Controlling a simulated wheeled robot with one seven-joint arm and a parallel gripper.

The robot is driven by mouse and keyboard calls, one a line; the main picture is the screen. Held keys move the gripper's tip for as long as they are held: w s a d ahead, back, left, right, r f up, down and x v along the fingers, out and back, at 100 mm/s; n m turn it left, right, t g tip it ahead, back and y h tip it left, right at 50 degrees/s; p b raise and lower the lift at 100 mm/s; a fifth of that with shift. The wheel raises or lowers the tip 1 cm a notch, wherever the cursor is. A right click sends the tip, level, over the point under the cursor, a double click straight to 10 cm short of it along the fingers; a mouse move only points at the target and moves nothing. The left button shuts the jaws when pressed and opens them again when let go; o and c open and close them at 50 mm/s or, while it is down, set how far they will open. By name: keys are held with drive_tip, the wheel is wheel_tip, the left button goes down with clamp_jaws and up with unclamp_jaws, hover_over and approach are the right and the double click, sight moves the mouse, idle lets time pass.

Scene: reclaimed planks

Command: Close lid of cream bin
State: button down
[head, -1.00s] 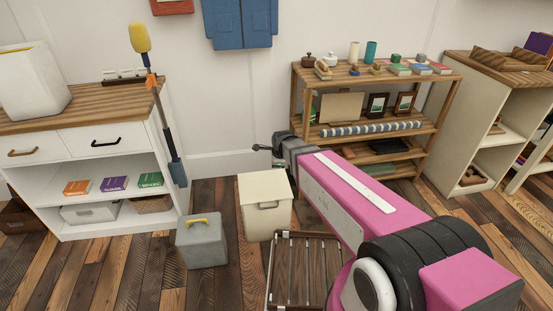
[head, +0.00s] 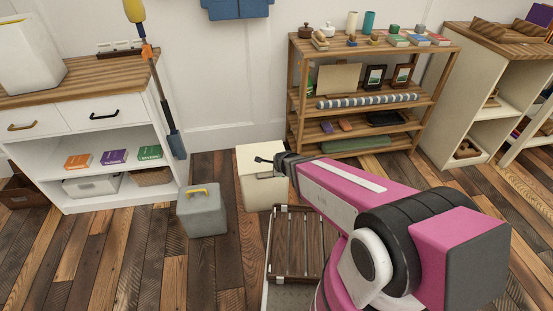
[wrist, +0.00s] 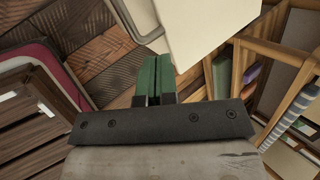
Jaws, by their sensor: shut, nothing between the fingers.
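The cream bin (head: 258,194) stands on the plank floor in the middle of the head view. Its lid (head: 248,156) looks flat across the top, with its right part hidden behind my gripper and arm. My gripper (head: 262,160) is over the bin's top in the head view, its fingers shut and empty. In the wrist view the green fingertips (wrist: 154,72) are together, next to a cream surface of the bin (wrist: 215,30). I cannot tell whether they touch it.
A grey box with a yellow handle (head: 203,212) stands left of the bin. A white cabinet (head: 110,140) is farther left. A wooden shelf (head: 293,90) with small goods is behind, to the right. Floor at the front left is clear.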

drive_tip(key=shift+s+d+f, duration=0.1)
drive_tip(key=shift+s+f, duration=0.1)
drive_tip(key=shift+f, duration=1.25)
drive_tip(key=shift+s+f, duration=0.2)
drive_tip(key=shift+f, duration=1.2)
drive_tip(key=s+d+r, duration=0.4)
drive_tip(key=s+r, duration=0.2)
drive_tip(key=s, duration=0.4)
drive_tip(key=w+d+r+n+g+h, duration=0.2)
drive_tip(key=d+r+n+g, duration=0.4)
drive_tip(key=d+r+n, duration=1)
drive_tip(key=shift+w+d+r+n+h, duration=0.15)
drive_tip(key=shift+w+d+n+h, duration=0.2)
drive_tip(key=shift+d, duration=1.3)
